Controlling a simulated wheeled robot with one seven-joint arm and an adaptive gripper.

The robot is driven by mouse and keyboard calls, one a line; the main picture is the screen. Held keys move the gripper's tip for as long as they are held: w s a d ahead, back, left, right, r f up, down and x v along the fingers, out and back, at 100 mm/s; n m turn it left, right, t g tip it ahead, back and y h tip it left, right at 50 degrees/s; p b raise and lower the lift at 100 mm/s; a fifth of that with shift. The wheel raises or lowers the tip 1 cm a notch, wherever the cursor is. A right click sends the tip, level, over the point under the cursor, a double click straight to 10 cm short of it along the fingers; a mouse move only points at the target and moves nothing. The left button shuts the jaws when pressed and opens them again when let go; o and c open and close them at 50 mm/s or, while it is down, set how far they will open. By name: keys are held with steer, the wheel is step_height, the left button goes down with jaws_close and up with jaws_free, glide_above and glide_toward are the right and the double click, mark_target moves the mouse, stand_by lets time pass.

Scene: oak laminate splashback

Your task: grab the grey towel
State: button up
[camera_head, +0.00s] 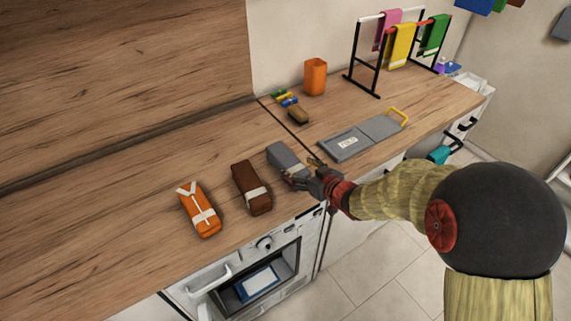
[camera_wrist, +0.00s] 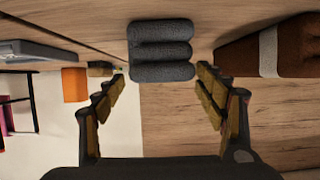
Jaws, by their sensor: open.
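The grey towel (camera_head: 285,158) is a rolled or folded dark grey bundle lying on the wooden counter, the rightmost in a row of bundles. In the wrist view the grey towel (camera_wrist: 161,51) shows its several stacked folds, ahead of and between the two fingers. My gripper (camera_head: 305,172) is at the near right end of the towel. In the wrist view my gripper (camera_wrist: 160,88) is open, with one finger on each side and nothing held between them. I cannot tell whether a finger touches the towel; part of it is hidden behind the gripper in the head view.
A brown bundle (camera_head: 251,187) and an orange bundle (camera_head: 199,209) lie to the left. A grey board (camera_head: 362,137) lies to the right. The oven (camera_head: 255,283) is below the counter edge.

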mark_target(287, 162)
steer(key=b+x, duration=0.2)
steer(key=x, duration=0.4)
steer(key=shift+w+a+r+b, duration=0.1)
steer(key=shift+a+b, duration=0.15)
steer(key=shift+b, duration=0.05)
steer(key=shift+c, duration=1)
steer(key=c, duration=1.1)
steer(key=shift+r, duration=0.1)
steer(key=shift+c, duration=0.5)
